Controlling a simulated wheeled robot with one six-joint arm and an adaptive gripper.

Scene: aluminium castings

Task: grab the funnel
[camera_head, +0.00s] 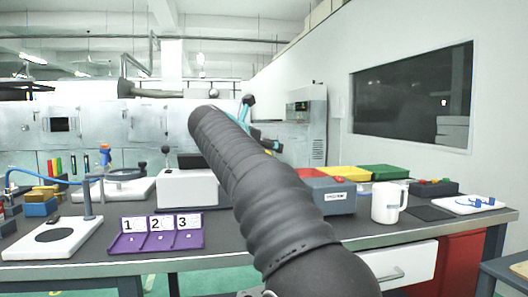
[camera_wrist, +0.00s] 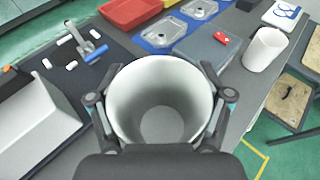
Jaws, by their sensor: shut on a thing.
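The funnel (camera_wrist: 160,73) appears in the wrist view as a wide, round, pale grey-white vessel, seen through its open mouth, with a darker grey disc at its bottom. My gripper (camera_wrist: 160,100) is shut on it, with one finger against its left side and one against its right. The funnel is close to the wrist camera and appears to be above the grey bench top. In the head view my dark arm covers the middle of the picture and hides the funnel and most of my gripper.
A white mug (camera_head: 386,204) stands right of a grey box (camera_head: 331,199) with a red button. Red, yellow and green trays (camera_head: 345,173) lie behind. A purple numbered holder (camera_head: 155,241) sits at the front left. A white box (camera_wrist: 38,125) is left of my gripper.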

